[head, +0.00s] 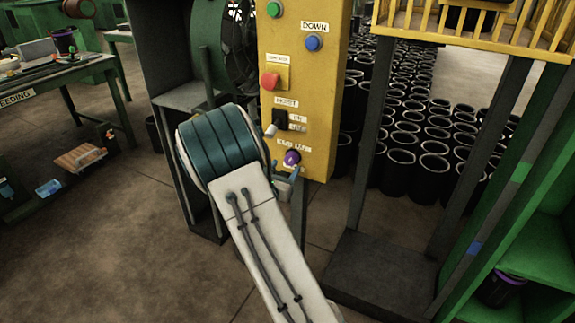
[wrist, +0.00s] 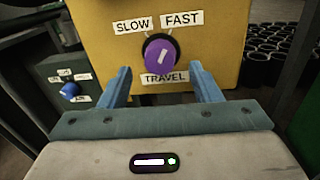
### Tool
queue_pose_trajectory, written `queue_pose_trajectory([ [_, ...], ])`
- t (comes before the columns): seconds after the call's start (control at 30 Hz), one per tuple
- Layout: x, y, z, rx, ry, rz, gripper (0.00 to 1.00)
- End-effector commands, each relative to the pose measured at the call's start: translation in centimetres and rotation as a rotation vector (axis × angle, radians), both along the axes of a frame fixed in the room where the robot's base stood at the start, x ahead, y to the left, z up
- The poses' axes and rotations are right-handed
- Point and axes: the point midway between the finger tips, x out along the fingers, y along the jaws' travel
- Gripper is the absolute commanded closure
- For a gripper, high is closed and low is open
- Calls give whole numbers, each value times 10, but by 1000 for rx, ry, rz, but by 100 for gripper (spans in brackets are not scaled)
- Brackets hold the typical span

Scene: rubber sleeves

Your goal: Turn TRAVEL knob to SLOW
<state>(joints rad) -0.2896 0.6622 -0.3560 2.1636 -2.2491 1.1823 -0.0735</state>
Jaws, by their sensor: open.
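The purple TRAVEL knob (wrist: 157,60) sits on the yellow control panel (wrist: 90,42) in the wrist view. A short white mark shows on its face, near upright and leaning slightly right. The SLOW label (wrist: 132,25) is above it to the left, the FAST label (wrist: 182,19) above it to the right, and the TRAVEL label (wrist: 164,78) below. My gripper (wrist: 160,78) is open, with one blue finger on each side of the knob's lower area and gaps on both sides. The head view also shows the knob (head: 292,157) just beyond my gripper (head: 287,178).
Above the knob on the panel are a HOIST switch (head: 281,119), a red button (head: 270,81), a green button (head: 274,9) and a blue DOWN button (head: 313,43). A grey box with a blue knob (wrist: 70,90) is left. Several black sleeves (head: 433,165) stand behind, right of the panel.

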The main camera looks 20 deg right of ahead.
Motion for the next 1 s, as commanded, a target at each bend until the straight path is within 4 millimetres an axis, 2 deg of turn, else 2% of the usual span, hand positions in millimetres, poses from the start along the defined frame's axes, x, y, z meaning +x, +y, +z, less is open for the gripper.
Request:
queue_pose_trajectory([
  [0.2,17,-20,0,-1,-1,-2,42],
  [0.57,21,-24,0,0,0,0,42],
  [0.63,21,-24,0,0,0,0,56],
  [0.73,21,-24,0,0,0,-1,84],
  [0.77,21,-24,0,0,0,-1,87],
  [1.0,21,-23,1,-7,9,0,87],
])
